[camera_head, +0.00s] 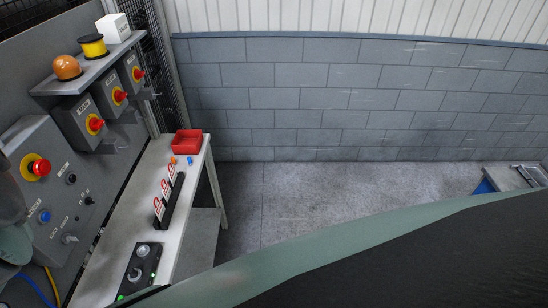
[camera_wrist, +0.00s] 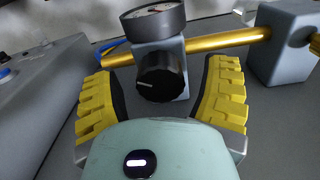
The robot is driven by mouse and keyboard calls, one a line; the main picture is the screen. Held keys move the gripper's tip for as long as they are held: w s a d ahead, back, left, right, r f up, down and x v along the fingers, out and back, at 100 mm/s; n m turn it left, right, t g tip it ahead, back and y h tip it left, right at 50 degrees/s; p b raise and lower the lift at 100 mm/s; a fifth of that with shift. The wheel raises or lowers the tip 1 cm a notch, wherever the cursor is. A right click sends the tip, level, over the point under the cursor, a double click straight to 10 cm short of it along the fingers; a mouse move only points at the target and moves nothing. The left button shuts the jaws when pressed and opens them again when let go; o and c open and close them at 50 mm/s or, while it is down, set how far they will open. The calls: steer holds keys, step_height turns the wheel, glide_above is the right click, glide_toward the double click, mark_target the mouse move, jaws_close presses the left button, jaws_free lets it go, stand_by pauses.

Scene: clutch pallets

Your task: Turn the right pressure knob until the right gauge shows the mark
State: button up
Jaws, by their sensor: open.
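In the wrist view a black pressure knob (camera_wrist: 161,78) with a white pointer line sits on a grey valve block (camera_wrist: 174,47). A round gauge (camera_wrist: 153,22) with a dark rim stands above it, seen at a steep angle. Its needle and mark cannot be read. My gripper (camera_wrist: 162,92) has two yellow ribbed fingers, open, one on each side of the knob. Gaps show between the fingers and the knob. The frames do not show whether this is the right knob. The head view does not show the knob, the gauge or my fingers.
A brass pipe (camera_wrist: 225,40) runs behind the knob to another grey block (camera_wrist: 284,45) at right. A grey control box (camera_wrist: 40,85) stands at left. In the head view a white bench (camera_head: 135,200) holds a red bin (camera_head: 187,143) and a black control box (camera_head: 139,269).

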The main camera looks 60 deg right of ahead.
step_height(320, 180, up, 10)
steer(key=shift+w+d+r, duration=0.1)
steer(key=shift+w+r, duration=0.05)
steer(key=shift+r, duration=0.85)
steer(key=shift+s, duration=0.2)
